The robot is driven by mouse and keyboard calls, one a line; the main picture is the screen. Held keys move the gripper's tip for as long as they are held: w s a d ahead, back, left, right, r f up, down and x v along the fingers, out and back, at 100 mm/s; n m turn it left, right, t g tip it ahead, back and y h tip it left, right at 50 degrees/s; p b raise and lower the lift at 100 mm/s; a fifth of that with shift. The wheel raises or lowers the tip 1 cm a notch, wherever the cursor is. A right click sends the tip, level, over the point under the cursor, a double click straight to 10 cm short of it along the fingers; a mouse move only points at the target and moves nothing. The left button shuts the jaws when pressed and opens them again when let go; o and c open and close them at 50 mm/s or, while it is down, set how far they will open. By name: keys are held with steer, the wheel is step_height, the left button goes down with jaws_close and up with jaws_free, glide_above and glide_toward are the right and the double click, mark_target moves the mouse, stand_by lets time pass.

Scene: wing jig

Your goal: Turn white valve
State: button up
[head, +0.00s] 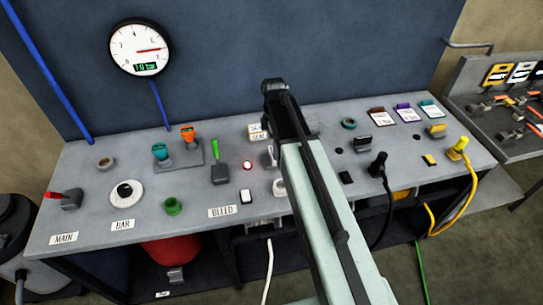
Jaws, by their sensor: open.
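A round white knob with a dark centre (125,193) sits on the grey console behind the BAR label. Another white part (279,187) shows at the left edge of my arm, which hides most of it. I cannot tell which of these is the white valve. The black end of my arm, my gripper (275,88), is over the back of the console, right of the white knob and apart from it. My gripper is open, though its fingers are hard to make out. I see nothing held in it.
A gauge (140,47) hangs behind. Black (379,165) and yellow (459,148) plugs with cables stand right.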

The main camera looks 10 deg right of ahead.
mark_target(272, 156)
step_height(272, 156, down, 6)
steer(key=b, duration=0.4)
steer(key=shift+r+b, duration=0.1)
steer(key=shift+b, duration=0.2)
steer(key=shift+s+r, duration=0.1)
steer(key=shift+r, duration=0.05)
steer(key=c, duration=1.4)
